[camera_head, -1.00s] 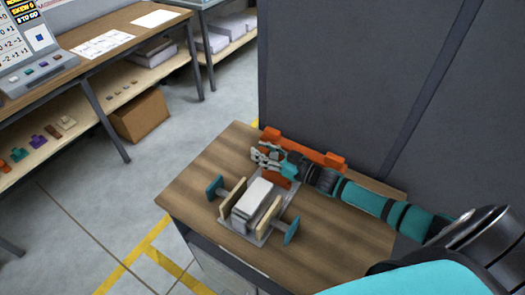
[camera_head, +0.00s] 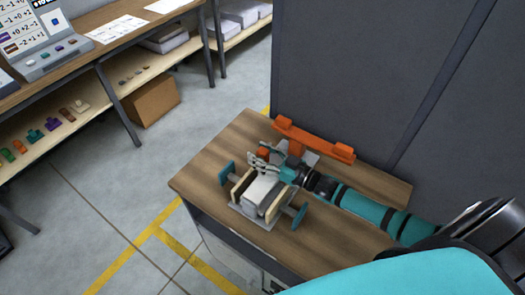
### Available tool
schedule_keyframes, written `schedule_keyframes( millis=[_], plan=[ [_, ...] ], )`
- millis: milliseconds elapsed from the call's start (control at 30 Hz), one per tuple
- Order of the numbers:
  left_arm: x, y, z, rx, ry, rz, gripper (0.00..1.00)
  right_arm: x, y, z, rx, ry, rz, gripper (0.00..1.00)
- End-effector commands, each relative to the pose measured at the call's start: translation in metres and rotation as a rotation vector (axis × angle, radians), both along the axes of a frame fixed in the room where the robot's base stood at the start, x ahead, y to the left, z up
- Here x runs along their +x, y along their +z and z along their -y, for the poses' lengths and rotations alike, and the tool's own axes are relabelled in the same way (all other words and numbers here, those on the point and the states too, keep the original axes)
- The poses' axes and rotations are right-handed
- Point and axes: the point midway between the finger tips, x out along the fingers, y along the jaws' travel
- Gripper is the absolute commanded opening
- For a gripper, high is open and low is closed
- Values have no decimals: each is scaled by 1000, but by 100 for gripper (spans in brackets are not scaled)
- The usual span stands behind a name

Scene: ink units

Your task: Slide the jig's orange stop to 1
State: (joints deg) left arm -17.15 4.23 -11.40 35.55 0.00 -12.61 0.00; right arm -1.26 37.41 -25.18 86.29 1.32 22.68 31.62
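The jig (camera_head: 240,209) stands on a small wooden table, with a grey base, two pale jaws with teal end plates, and a pale block between them. A small orange piece (camera_head: 262,154), which looks like the stop, shows at the jig's far end. My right gripper (camera_head: 262,158) is there, its fingers beside the orange piece. Whether they press on it is too small to tell. An orange bar (camera_head: 315,140) lies behind the gripper, with an orange part below it partly hidden by the gripper. No scale numbers are readable. My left gripper is not in view.
The wooden table (camera_head: 212,172) has bare room left and right of the jig. A dark grey panel (camera_head: 350,70) rises behind it. At the left, a bench with a shelf (camera_head: 60,140) holds small coloured parts, and a cardboard box (camera_head: 152,101) is beside it.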

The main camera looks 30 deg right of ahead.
Motion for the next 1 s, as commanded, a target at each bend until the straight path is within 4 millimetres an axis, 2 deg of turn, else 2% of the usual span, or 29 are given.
schedule_keyframes(
  millis=[367, 467, 800, 1000],
  plan=[
    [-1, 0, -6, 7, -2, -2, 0, -4, 0, 5, -3, -3, -1, 52],
    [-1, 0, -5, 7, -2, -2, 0, -15, 0, 11, -2, -4, -2, 52],
    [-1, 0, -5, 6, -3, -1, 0, -77, -1, 46, -3, -2, -4, 52],
    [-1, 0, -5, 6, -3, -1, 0, -98, 0, 59, -1, -1, -1, 52]
  ],
)
